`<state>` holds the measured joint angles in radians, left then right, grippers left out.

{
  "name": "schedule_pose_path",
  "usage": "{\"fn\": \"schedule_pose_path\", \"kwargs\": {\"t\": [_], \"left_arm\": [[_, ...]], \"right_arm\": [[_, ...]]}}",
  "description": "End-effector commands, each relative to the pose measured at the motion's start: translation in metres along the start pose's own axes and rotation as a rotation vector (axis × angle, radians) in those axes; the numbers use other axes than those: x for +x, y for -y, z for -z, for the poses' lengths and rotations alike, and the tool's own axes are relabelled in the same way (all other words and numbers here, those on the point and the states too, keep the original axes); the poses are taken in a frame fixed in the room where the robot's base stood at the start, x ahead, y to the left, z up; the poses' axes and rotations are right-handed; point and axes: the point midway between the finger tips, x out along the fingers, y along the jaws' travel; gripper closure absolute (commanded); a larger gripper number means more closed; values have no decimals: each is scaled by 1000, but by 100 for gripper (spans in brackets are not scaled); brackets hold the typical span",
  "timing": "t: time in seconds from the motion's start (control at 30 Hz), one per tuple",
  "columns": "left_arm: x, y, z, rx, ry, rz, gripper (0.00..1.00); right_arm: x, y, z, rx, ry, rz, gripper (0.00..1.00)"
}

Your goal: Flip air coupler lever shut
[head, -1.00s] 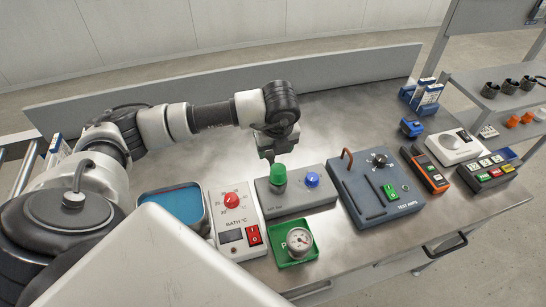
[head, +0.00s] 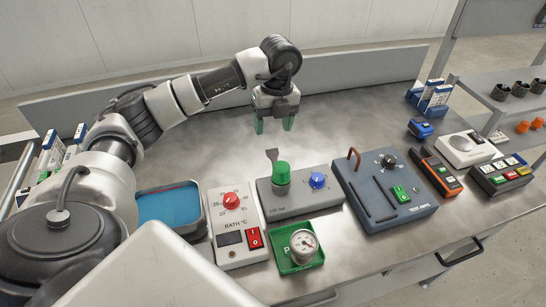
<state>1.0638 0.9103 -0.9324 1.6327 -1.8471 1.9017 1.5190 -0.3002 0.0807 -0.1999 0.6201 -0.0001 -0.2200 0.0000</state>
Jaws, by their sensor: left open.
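The air coupler looks to be the grey box (head: 297,207) at the front middle of the bench, with a green knob (head: 281,172) and a blue knob (head: 317,180) on top. A flat grey lever (head: 272,156) stands up just behind the green knob. My left gripper (head: 274,125) hangs above the bench behind the box, fingers pointing down. Its green-tipped fingers are apart with nothing between them, clear of the lever. My right gripper is not in view.
A bath control box (head: 238,243) and a blue-filled tray (head: 196,205) stand left. A pressure gauge (head: 303,243) sits in a green tray in front. A test amps box (head: 390,217) with a copper-coloured handle (head: 354,158) stands right. The bench behind is clear.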

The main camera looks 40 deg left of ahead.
Motion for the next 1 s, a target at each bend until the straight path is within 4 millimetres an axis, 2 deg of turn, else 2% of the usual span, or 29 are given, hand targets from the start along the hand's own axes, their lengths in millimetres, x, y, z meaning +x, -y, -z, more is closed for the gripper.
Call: {"fn": "schedule_pose_path", "kwargs": {"t": [0.03,0.23,0.37,0.47,0.63,1.0], "left_arm": [[13,3,-13,-7,-66,4,38],[3,1,-40,26,-289,56,38],[-5,-1,-47,43,-355,86,38],[-2,-1,-46,49,-370,91,38],[22,1,-36,50,-372,87,38],[79,5,-14,47,-367,87,38]], "right_arm": [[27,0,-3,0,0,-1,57],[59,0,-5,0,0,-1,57],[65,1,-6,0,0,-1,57],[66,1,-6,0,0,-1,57],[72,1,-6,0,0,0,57],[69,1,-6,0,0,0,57]]}}
